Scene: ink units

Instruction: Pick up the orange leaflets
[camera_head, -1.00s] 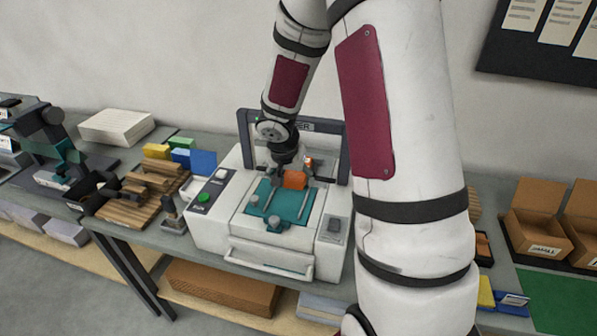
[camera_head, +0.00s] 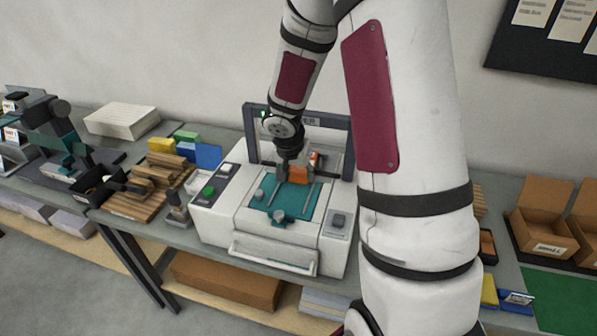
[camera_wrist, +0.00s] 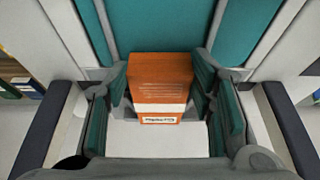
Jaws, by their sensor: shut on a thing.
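The orange leaflets (camera_wrist: 160,82) form a small stack with a white label band at the near end. In the wrist view they sit between the teal-padded fingers of my gripper (camera_wrist: 162,98), which is shut on them. In the head view the orange leaflets (camera_head: 299,173) show just below my gripper (camera_head: 293,165), at the back of the teal bed of a white machine (camera_head: 233,232). I cannot tell whether they still touch the bed.
The machine's dark upright frame (camera_head: 250,135) stands close behind my gripper. Wooden blocks (camera_head: 140,190) and coloured stacks lie to the left. Open cardboard boxes (camera_head: 540,215) and a green mat (camera_head: 560,295) are at the right.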

